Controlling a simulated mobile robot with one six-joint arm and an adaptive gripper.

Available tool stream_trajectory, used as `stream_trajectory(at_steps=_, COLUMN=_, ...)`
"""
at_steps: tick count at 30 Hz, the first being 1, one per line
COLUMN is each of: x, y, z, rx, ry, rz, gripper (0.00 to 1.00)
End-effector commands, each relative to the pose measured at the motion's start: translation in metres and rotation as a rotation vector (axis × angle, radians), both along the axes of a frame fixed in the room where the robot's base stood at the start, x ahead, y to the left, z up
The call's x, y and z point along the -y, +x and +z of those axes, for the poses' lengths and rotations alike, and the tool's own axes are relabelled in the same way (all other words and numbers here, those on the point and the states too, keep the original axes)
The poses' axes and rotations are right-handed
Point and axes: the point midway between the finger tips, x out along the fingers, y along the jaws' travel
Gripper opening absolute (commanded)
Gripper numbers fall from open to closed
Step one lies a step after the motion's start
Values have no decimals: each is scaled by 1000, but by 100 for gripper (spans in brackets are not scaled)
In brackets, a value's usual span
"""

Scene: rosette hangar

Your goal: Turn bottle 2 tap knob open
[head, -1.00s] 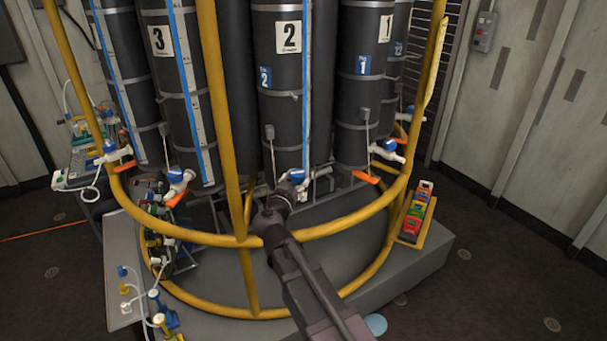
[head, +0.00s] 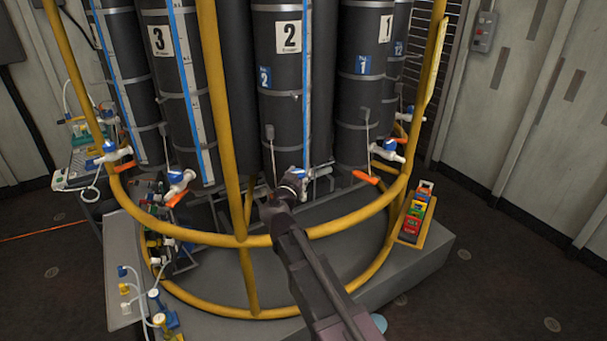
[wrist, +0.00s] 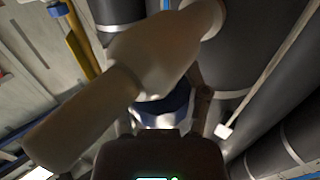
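Bottle 2 (head: 283,120) is a tall dark cylinder with a white "2" label, in the middle of the head view. Its tap is at its foot, mostly hidden behind my gripper (head: 292,184), with a bit of the blue knob (head: 298,172) showing. In the wrist view the pale tap body (wrist: 150,60) fills the middle, large and close. The blue knob (wrist: 165,110) sits below it, between the fingers of my gripper (wrist: 166,112). The right finger stands close beside the knob. The left finger is mostly hidden by the tap body, so contact is unclear.
A yellow ring rail (head: 330,228) with uprights circles the bottles, and my arm reaches over it. Bottle 3's tap (head: 178,180) is to the left and bottle 1's tap (head: 385,150) to the right, both with blue knobs and orange levers. A rack of coloured boxes (head: 416,215) stands right.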

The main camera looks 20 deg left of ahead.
Motion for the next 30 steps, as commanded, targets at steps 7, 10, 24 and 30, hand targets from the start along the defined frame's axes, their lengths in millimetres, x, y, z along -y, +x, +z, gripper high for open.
stream_trajectory(at_steps=7, x=3, y=0, z=0, rx=0, ry=0, rz=3, gripper=12)
stream_trajectory(at_steps=10, x=2, y=0, z=0, rx=0, ry=0, rz=18, gripper=12)
stream_trajectory(at_steps=24, x=-2, y=-1, z=0, rx=0, ry=0, rz=235, gripper=11)
stream_trajectory(at_steps=30, x=-4, y=-1, z=0, rx=0, ry=0, rz=380, gripper=11)
